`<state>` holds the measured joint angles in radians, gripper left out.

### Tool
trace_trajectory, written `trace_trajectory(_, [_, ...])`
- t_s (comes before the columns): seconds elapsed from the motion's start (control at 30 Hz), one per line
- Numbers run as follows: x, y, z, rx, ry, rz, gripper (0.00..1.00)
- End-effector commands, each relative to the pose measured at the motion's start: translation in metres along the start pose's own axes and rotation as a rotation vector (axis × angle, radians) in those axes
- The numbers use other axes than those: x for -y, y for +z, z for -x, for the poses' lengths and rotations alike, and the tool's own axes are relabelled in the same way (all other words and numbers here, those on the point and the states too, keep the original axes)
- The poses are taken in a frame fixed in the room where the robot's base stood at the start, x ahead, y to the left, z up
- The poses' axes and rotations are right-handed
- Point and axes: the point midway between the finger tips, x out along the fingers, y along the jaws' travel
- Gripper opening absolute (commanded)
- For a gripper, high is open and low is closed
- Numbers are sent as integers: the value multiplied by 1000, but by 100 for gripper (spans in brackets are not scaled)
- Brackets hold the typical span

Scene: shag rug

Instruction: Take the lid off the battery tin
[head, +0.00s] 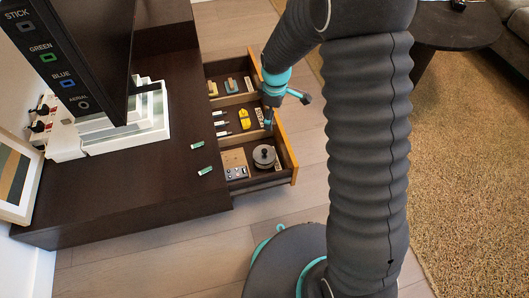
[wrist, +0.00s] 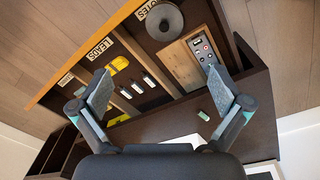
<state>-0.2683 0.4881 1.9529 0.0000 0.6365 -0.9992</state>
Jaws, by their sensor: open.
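The battery tin (head: 264,163) is a round, dark grey tin in the near compartment of the open drawer. Its lid (head: 264,153) with a small knob appears seated on top. In the wrist view the round lid (wrist: 165,20) shows at the top, near a paper label. My gripper (head: 286,108) is over the drawer, above its front side and farther back than the tin. In the wrist view my gripper (wrist: 158,85) has its two fingers wide apart with nothing between them. The tin is ahead of the fingers and apart from them.
The drawer (head: 287,148) has a wooden front and several compartments. Two green batteries (head: 205,171) lie on the dark cabinet (head: 150,200) under a screen.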

Motion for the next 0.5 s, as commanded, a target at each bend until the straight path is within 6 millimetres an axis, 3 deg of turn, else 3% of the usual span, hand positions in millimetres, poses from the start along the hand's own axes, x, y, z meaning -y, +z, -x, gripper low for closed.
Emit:
trace_trajectory(0.03, [0, -6, -23, 10, -16, 40, 100])
trace_trajectory(0.2, [1, -20, -68, 25, -46, 148, 100])
trace_trajectory(0.5, [4, -24, -106, 31, -60, 194, 100])
